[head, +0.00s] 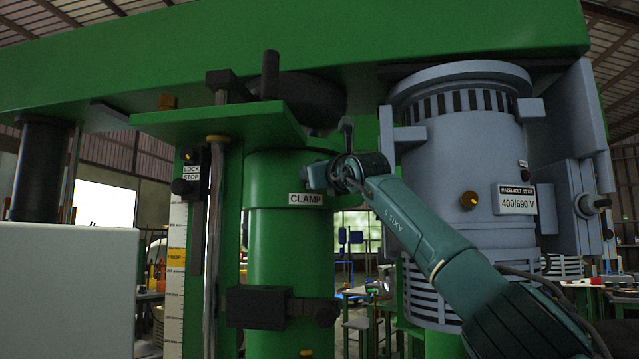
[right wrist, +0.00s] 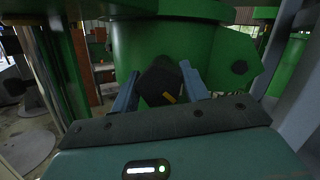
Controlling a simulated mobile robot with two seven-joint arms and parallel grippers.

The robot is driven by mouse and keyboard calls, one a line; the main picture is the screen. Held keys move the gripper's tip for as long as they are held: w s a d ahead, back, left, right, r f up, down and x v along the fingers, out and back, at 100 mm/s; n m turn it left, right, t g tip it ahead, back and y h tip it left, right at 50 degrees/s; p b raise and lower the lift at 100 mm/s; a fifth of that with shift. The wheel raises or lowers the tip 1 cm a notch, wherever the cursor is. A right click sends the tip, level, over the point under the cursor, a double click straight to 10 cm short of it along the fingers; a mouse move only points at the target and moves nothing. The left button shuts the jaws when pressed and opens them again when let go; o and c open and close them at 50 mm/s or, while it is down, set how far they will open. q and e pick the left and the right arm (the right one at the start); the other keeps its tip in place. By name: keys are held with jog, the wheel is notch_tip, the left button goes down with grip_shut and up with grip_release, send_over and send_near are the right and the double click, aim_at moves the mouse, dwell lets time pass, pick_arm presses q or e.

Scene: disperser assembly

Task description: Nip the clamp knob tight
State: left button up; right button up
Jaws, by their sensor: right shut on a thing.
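The clamp knob (right wrist: 160,82) is a dark, faceted knob with a small orange mark, in front of the green clamp housing (right wrist: 205,50). It sits between the two blue-grey fingers of my right gripper (right wrist: 158,76), which is shut on it. In the head view my right arm reaches in from the lower right, and its wrist is beside the CLAMP label (head: 306,199) on the green column (head: 288,250). The knob is hidden there behind my wrist. My left gripper is in neither view.
A grey motor (head: 460,140) stands close to the right of my wrist. A green plate (head: 220,120) with a black crank handle (head: 270,75) overhangs at the upper left.

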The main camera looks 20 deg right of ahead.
jog(key=shift+f+m+h+b, duration=0.1)
jog(key=shift+m+h+b, duration=0.3)
jog(key=shift+m, duration=0.8)
jog(key=m+h, duration=0.1)
jog(key=m, duration=0.5)
jog(key=shift+h, duration=0.4)
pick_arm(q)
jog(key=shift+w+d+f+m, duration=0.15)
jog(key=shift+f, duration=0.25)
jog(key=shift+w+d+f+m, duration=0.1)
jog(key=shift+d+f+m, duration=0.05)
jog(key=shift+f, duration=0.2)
pick_arm(e)
jog(key=shift+m+h, duration=0.3)
jog(key=shift+m, duration=0.8)
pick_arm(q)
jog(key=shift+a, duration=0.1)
pick_arm(e)
jog(key=shift+m, duration=0.3)
jog(key=o, duration=1)
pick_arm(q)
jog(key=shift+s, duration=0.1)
